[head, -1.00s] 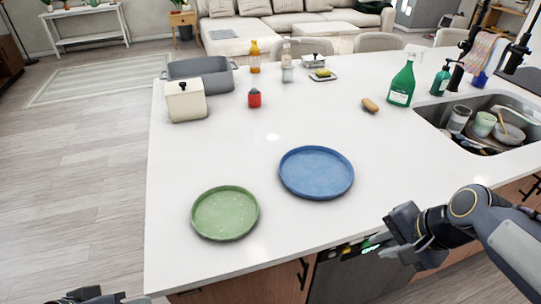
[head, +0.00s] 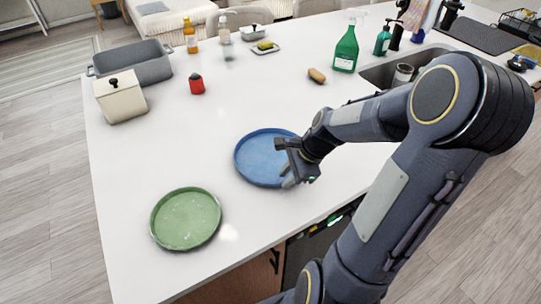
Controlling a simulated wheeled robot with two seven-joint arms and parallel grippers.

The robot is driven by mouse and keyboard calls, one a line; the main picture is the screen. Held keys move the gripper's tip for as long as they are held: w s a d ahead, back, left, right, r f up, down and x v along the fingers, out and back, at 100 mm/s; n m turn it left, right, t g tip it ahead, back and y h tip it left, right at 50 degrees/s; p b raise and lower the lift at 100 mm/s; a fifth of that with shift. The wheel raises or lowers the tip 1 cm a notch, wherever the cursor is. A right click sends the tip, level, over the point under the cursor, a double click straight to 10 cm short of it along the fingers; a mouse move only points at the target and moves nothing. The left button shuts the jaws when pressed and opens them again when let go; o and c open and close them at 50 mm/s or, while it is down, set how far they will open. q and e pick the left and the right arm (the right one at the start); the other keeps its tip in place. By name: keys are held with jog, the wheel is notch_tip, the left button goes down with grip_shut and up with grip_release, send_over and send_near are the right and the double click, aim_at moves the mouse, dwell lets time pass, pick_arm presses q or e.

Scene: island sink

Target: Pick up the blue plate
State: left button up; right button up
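The blue plate (head: 258,160) lies flat on the white island counter, with a raised rim. My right gripper (head: 286,164) is at the plate's right edge and covers part of it. Its two fingers look spread apart, one toward the back and one toward the front. I cannot tell whether the rim lies between them or whether they touch it. My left gripper is out of view.
A green plate (head: 186,219) lies left of the blue one, near the counter's front. A red shaker (head: 196,84), a cream canister (head: 120,97), a grey pan (head: 139,66) and a green spray bottle (head: 345,50) stand farther back. The sink (head: 375,74) is at the right.

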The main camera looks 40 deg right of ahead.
jog(key=shift+w+a+f, duration=0.2)
jog(key=shift+f, duration=0.45)
grip_shut()
jog(key=shift+r, duration=0.1)
